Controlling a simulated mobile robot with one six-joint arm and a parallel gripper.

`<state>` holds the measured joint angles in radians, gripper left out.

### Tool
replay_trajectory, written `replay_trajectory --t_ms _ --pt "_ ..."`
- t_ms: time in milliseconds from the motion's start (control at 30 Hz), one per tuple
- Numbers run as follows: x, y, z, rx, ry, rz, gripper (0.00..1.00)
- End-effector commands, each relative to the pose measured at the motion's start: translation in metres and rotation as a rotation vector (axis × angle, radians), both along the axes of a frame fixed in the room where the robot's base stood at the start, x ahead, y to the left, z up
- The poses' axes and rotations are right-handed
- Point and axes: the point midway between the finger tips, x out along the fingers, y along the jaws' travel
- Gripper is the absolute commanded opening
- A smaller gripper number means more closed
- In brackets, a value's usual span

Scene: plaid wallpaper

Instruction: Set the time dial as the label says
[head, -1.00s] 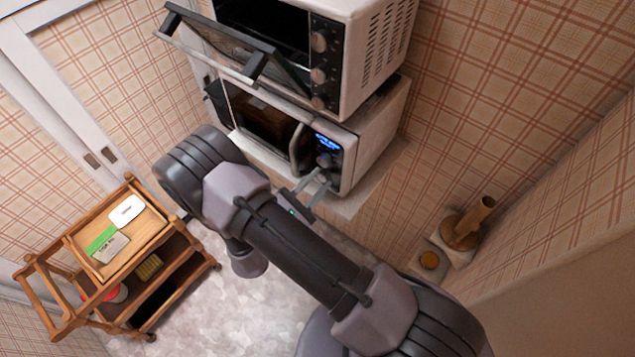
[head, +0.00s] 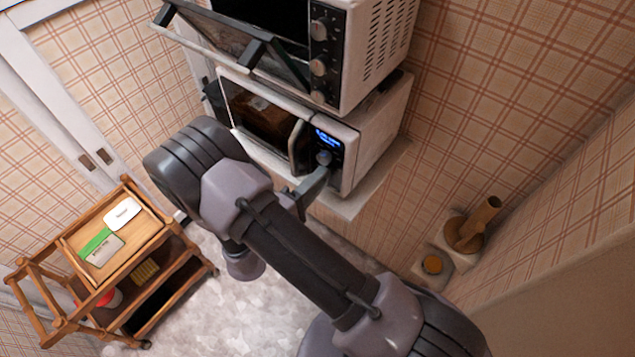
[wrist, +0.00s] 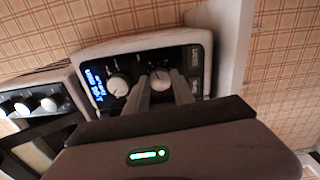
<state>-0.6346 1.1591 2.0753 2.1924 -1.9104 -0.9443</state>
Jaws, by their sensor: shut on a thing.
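The white microwave (head: 365,150) has a black control panel with a lit blue display (head: 328,139) and two dials. The upper dial (head: 325,158) is free. It also shows in the wrist view (wrist: 118,87), with a pale pointer line. My gripper (head: 320,178) reaches the lower part of the panel. In the wrist view my gripper (wrist: 161,84) has one finger on each side of the lower dial (wrist: 160,75) and is shut on it. The fingers hide part of that dial and its marks. A white card (head: 122,213) and a green-and-white card (head: 102,248) lie on the trolley; their print is too small to read.
A toaster oven (head: 370,50) with its door (head: 235,45) hanging open sits on top of the microwave. The microwave door (head: 265,125) is beside the panel. A wooden trolley (head: 70,240) stands at left. A brown cylindrical object (head: 470,230) stands at right.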

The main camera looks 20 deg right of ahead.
Motion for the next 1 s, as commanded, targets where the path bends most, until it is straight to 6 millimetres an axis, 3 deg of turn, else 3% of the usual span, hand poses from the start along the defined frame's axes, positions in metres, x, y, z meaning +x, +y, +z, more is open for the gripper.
replay_trajectory --t_ms 1000 --pt "-0.0001 0.0001 -0.004 0.566 -0.778 -0.001 0.0"
